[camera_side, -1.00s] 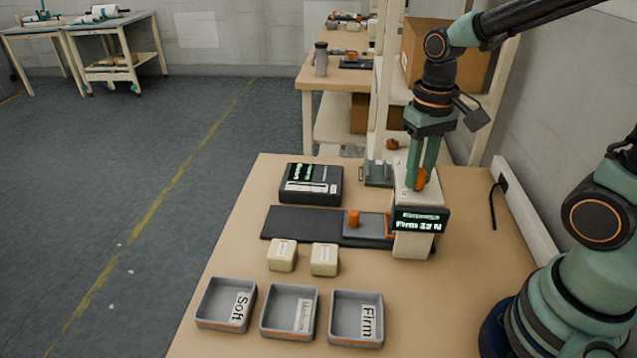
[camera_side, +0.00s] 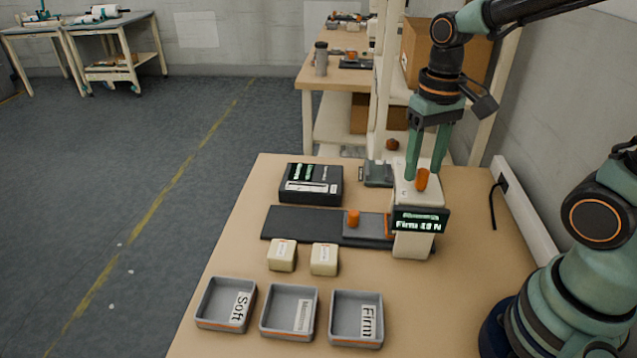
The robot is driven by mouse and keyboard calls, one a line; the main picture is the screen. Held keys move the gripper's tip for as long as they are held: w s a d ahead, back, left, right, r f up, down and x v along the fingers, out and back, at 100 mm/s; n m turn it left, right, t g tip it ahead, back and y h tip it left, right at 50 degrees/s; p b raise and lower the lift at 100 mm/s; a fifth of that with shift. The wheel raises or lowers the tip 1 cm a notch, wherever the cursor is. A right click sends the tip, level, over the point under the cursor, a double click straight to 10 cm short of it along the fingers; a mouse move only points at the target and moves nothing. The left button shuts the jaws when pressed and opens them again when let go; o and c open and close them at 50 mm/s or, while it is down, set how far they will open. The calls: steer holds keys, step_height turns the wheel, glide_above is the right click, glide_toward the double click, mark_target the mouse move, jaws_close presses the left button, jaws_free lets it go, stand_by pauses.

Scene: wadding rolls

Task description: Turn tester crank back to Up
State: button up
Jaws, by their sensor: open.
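The tester (camera_side: 413,235) is a cream-coloured column at the right of the work table. Its dark display (camera_side: 420,220) reads "Firm" with a number in N that is hard to make out. The orange crank handle (camera_side: 422,180) stands at the top of the tester, slightly tilted. My gripper (camera_side: 425,172) is open, pointing down, with one green finger on each side of the handle, apart at the tips. I cannot tell whether either finger touches it. An orange knob (camera_side: 353,218) stands on a grey plate left of the tester.
Two cream blocks (camera_side: 282,255) (camera_side: 324,259) sit in front of the dark mat (camera_side: 290,223). Trays labelled Soft (camera_side: 205,312), a middle one (camera_side: 272,322) and Firm (camera_side: 341,335) line the front. A black box (camera_side: 332,190) stands behind.

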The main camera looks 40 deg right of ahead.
steer(key=shift+r, duration=2.55)
steer(key=t, duration=0.1)
steer(key=n+t, duration=0.1)
steer(key=shift+s+a+r+t, duration=0.2)
steer(key=shift+a+r+t, duration=0.1)
steer(key=shift+a, duration=0.1)
steer(key=n+t, duration=0.1)
steer(key=a+n+t, duration=0.1)
steer(key=t, duration=0.1)
steer(key=shift+s+r, duration=0.1)
steer(key=shift+r, duration=0.2)
steer(key=shift+o, duration=0.3)
